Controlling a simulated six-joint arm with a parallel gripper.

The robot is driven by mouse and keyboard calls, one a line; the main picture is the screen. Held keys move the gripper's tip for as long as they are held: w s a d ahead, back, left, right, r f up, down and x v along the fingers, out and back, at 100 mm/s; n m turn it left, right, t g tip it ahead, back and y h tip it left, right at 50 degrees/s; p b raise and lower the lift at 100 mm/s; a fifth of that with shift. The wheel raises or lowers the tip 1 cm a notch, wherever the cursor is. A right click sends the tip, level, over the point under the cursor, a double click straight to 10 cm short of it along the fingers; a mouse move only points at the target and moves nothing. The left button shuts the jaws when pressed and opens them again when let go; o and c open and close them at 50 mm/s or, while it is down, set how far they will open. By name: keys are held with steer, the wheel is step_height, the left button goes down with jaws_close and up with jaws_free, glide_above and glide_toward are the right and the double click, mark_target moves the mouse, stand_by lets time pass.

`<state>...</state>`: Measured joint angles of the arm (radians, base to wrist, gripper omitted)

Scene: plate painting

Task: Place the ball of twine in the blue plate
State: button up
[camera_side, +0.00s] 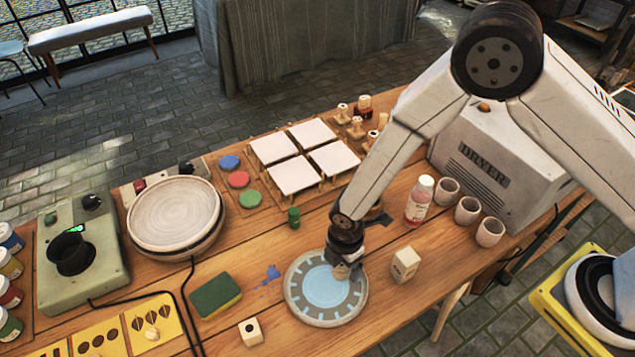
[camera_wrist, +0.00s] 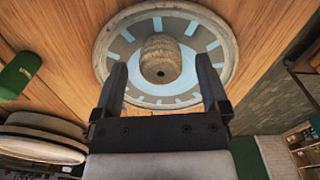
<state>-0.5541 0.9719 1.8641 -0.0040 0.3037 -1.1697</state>
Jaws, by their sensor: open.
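The blue plate (camera_side: 318,291) lies on the wooden table, pale blue in the middle with a grey rim and blue dashes. It also shows in the wrist view (camera_wrist: 222,62). The ball of twine (camera_wrist: 160,58), tan and wound, appears inside the plate's rim in the wrist view, between and just beyond the fingertips. My gripper (camera_wrist: 162,82) points down over the plate with its fingers apart on either side of the twine. In the side view my gripper (camera_side: 345,264) mostly hides the twine, and contact with the plate is hard to tell.
A cream block (camera_side: 405,265) stands close right of the plate. A green and yellow sponge (camera_side: 215,295) and a small holed block (camera_side: 250,332) lie to the left. A pink bottle (camera_side: 419,200), several cups (camera_side: 467,211) and the dryer (camera_side: 490,150) stand behind right.

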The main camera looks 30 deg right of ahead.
step_height(320, 180, up, 10)
stand_by(0.6)
stand_by(0.5)
steer(key=s+d+r+m+t, duration=0.1)
steer(key=s+d+r+m, duration=0.1)
steer(key=d+m, duration=0.4)
steer(key=s+d+r+m, duration=0.2)
steer(key=d+r+m, duration=0.3)
steer(key=d+m, duration=0.2)
steer(key=s+d+r+m+t, duration=0.1)
steer(key=s+d+r+m, duration=0.1)
steer(key=d+r+m, duration=0.2)
steer(key=d+m, duration=0.2)
steer(key=d, duration=0.2)
steer(key=shift+s+d+r+m+t, duration=0.2)
steer(key=shift+s+d+m+t, duration=0.1)
steer(key=shift+s+m, duration=0.1)
